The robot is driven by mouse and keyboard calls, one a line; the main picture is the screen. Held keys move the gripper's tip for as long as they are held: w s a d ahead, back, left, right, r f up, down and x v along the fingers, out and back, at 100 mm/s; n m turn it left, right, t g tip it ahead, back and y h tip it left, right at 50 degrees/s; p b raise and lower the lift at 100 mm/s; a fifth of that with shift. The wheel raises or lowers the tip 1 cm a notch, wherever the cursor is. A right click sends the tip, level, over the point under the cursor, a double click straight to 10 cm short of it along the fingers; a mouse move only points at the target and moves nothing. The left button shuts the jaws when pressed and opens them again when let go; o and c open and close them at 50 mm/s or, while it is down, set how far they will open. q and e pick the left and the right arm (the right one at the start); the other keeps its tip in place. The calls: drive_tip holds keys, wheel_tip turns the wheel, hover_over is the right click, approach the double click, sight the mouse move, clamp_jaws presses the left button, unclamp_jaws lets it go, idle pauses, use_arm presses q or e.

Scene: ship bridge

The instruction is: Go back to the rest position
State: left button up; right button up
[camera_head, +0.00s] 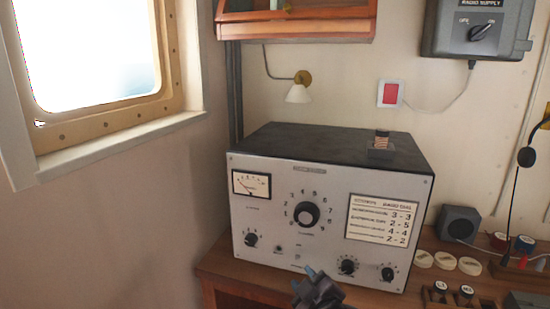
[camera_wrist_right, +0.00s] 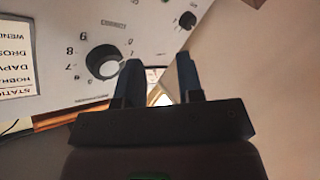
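My right gripper (camera_head: 318,286) shows at the bottom middle of the head view, in front of the lower part of the radio set (camera_head: 330,180). In the right wrist view its two dark fingers (camera_wrist_right: 161,75) stand apart with a gap between them, and nothing shows held. The radio's large numbered dial (camera_head: 306,214) is above the gripper in the head view; it also shows just left of the fingers in the wrist view (camera_wrist_right: 104,62). My left gripper is not in view.
The radio stands on a wooden desk (camera_head: 215,272). Right of it are a small speaker (camera_head: 458,224), pale round discs (camera_head: 445,260) and spools. A window is at left.

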drive_tip(key=s+d+f+m+g+h+b, duration=0.1)
drive_tip(key=s+d+f+m, duration=0.4)
drive_tip(key=s+d+f, duration=0.5)
drive_tip(key=s+d+f+m+g+h, duration=0.2)
drive_tip(key=s+d+f+m, duration=0.3)
drive_tip(key=s+d+f, duration=0.5)
drive_tip(key=s+f+h, duration=0.1)
drive_tip(key=s+f, duration=0.1)
drive_tip(key=s, duration=0.4)
drive_tip(key=shift+s+d+f+g+h+b, duration=0.3)
drive_tip(key=shift+s+d+f+h+b, duration=0.05)
drive_tip(key=shift+d+h+b, duration=0.05)
